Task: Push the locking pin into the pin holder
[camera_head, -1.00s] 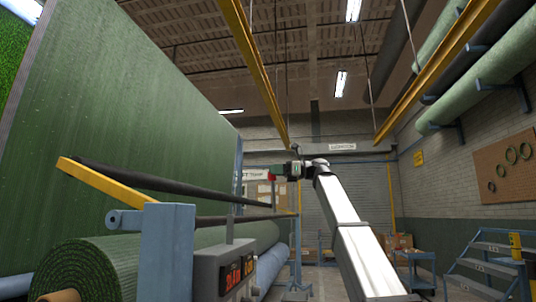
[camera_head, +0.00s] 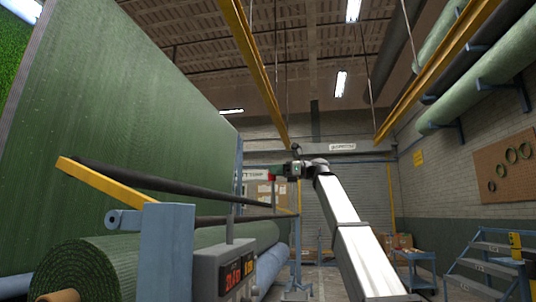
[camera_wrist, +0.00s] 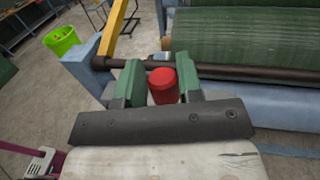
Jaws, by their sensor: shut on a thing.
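The locking pin shows as a red cylindrical knob (camera_wrist: 163,86) in the wrist view. It stands between the two green fingers of my gripper (camera_wrist: 159,70), which is shut on it. The pin's shaft is hidden. In the head view, my gripper (camera_head: 277,174) is small and far off, at the end of my white arm, with a bit of red at its left end. Just beyond the knob in the wrist view is a small grey-blue fitting (camera_wrist: 167,44) at a dark bar. I cannot tell whether this is the pin holder, or whether the pin touches it.
A dark roller bar (camera_wrist: 240,72) and a green turf roll (camera_wrist: 240,40) lie beyond the fingers. A blue frame post (camera_wrist: 88,68) and a yellow arm (camera_wrist: 113,27) stand left. A control box (camera_head: 222,270) with red digits is in the head view's foreground. A lime bin (camera_wrist: 61,40) is on the floor.

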